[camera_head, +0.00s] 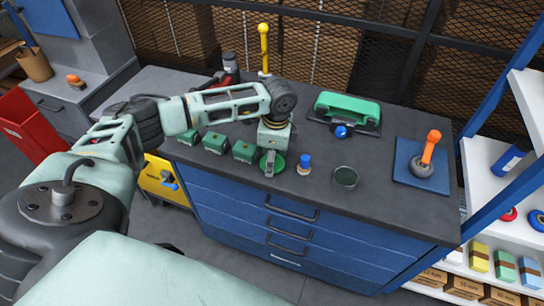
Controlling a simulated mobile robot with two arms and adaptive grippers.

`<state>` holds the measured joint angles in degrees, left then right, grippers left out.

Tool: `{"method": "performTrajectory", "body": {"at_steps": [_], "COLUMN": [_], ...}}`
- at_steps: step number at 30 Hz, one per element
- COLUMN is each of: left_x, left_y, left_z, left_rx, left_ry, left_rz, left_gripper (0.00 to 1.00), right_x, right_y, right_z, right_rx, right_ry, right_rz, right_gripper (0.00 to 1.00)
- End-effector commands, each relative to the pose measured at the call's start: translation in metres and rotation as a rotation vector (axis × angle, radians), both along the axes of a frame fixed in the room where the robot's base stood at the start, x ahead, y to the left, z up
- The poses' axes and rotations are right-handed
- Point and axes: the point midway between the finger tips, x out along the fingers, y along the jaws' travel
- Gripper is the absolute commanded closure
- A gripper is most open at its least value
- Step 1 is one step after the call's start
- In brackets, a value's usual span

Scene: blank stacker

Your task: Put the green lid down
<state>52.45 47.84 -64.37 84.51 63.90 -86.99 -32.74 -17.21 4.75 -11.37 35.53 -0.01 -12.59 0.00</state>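My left gripper (269,168) reaches in from the left over the bench and points down. The grip point is small and partly covered by the fingers. An open round tin (345,178) with a dark green inside stands to the right. My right gripper is not in view.
Several green blocks (215,142) line the left. Behind are a green-handled device (347,106) and a yellow-knobbed post (264,45). An orange-handled tool (430,150) sits on a blue mat (408,158) at right.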

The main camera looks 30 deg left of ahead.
Motion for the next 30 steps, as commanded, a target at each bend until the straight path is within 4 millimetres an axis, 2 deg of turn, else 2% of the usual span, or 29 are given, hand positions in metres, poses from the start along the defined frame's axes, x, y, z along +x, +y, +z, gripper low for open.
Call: {"method": "performTrajectory", "body": {"at_steps": [5, 6, 12, 23, 26, 30], "left_x": [0.0, 0.0, 0.0, 0.001, 0.001, 0.002], "left_y": [0.0, 0.0, 0.0, 0.0, 0.001, -0.002], "left_z": [-0.003, -0.003, -0.002, 0.002, 0.013, 0.04], "left_rx": [0.001, 0.001, 0.001, 0.0, 0.001, -0.001], "left_ry": [0.0, 0.0, 0.0, -0.002, -0.004, -0.005], "left_rz": [0.0, 0.0, 0.0, 0.001, 0.002, 0.0], "left_gripper": [0.61, 0.39, 0.24, 0.24, 0.24, 0.24], "right_x": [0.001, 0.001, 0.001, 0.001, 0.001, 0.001], "right_y": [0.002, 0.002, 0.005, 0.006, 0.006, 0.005], "right_z": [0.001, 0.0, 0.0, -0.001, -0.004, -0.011], "right_rx": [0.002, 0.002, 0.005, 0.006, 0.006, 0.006], "right_ry": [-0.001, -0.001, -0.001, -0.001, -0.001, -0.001], "right_rz": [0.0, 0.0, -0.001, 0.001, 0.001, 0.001], "right_gripper": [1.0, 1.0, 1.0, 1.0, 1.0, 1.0]}}
